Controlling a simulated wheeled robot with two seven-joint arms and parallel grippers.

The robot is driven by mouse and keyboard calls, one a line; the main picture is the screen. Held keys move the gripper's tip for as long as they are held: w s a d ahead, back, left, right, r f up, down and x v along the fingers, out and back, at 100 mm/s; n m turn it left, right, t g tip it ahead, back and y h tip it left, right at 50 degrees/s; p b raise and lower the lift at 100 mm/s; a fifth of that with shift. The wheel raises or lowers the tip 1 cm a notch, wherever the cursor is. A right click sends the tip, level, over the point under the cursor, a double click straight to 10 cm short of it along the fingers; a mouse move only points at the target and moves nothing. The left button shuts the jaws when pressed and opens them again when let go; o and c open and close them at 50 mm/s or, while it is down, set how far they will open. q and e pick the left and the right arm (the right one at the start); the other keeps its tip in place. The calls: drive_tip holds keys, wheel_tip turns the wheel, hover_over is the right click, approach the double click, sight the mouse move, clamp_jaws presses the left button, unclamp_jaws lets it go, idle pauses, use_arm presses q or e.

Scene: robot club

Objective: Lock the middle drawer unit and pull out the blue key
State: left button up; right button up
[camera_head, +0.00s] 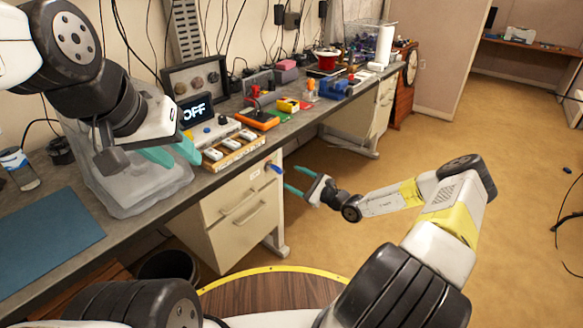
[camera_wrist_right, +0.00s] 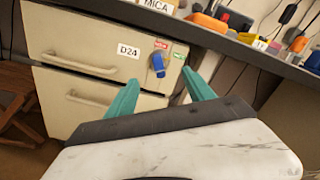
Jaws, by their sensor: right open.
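A cream drawer unit (camera_head: 240,212) with two handled drawers stands under the workbench; it fills the left of the right wrist view (camera_wrist_right: 90,85). The blue key (camera_head: 275,168) is in the lock at its upper right corner; in the right wrist view the key (camera_wrist_right: 157,64) sits under a red and green sticker. My right gripper (camera_head: 293,180) is open and empty, its teal fingers pointing at the key. In the wrist view the key appears between and beyond the fingertips, apart from them. My left gripper (camera_head: 182,157) is open over the bench, near the wooden tray.
The workbench (camera_head: 200,190) carries an OFF display (camera_head: 195,110), a wooden tray of white blocks (camera_head: 235,150) and several tools. Another drawer unit (camera_head: 376,108) stands farther along. A round wooden stool top (camera_head: 270,290) is in front.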

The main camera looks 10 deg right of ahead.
sight(280, 172)
drive_tip(key=shift+x, duration=4.7)
drive_tip(key=shift+a, duration=0.1)
drive_tip(key=shift+s, duration=0.1)
clamp_jaws()
drive_tip(key=n, duration=0.3)
drive_tip(key=shift+n, duration=0.3)
